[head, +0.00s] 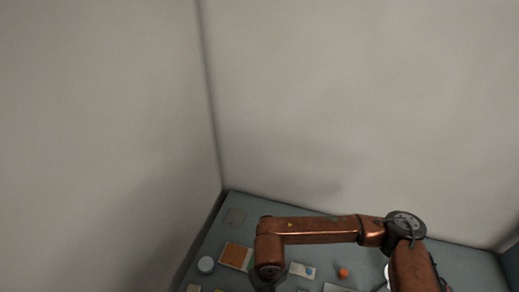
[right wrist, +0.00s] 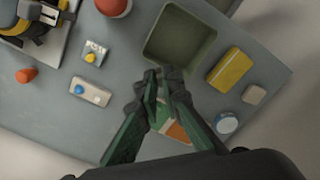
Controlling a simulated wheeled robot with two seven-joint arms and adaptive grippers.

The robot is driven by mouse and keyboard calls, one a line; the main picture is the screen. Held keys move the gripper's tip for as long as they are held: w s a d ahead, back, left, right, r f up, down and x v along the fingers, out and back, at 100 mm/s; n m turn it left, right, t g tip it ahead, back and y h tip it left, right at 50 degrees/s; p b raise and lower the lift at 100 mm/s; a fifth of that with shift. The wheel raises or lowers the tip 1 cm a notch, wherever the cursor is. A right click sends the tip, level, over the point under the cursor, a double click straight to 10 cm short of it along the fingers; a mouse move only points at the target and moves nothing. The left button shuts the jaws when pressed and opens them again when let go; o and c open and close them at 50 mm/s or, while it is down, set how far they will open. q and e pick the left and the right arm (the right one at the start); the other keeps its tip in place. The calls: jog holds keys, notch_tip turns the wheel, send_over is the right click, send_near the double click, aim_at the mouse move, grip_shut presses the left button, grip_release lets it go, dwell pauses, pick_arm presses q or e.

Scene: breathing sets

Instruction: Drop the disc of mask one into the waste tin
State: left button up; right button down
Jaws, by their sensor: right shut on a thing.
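My right gripper (right wrist: 163,78) has its dark green fingers nearly together in the right wrist view. It is shut on a thin, dark piece, taken as the disc, mostly hidden between the fingertips. An open, square olive-green tin (right wrist: 151,45), taken as the waste tin, stands just beyond the fingertips, which overlap its near edge in the picture. Its visible inside looks empty. A mask with yellow and dark parts (right wrist: 38,18) lies at the top left on a pale base. My left gripper is not in view.
A yellow block (right wrist: 230,69), a beige block (right wrist: 254,95) and a blue-white round tin (right wrist: 226,123) stand right of the green tin. An orange panel (right wrist: 178,131) lies below the fingers. Left are white pieces (right wrist: 90,90) and an orange cylinder (right wrist: 26,75). Walls border the table.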

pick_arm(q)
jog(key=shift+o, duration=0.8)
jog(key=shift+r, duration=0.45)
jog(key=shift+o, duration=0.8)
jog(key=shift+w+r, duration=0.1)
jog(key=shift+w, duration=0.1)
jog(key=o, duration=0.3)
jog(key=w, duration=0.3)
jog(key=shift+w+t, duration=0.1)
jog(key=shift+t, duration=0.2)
pick_arm(e)
notch_tip(320, 180, down, 6)
jog(key=s+a, duration=0.1)
jog(key=s, duration=0.1)
jog(key=shift+a+n, duration=0.35)
jog(key=shift+n, duration=0.05)
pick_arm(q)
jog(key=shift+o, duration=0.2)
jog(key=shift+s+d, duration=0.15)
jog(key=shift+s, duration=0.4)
pick_arm(e)
jog(key=c, duration=2)
grip_release()
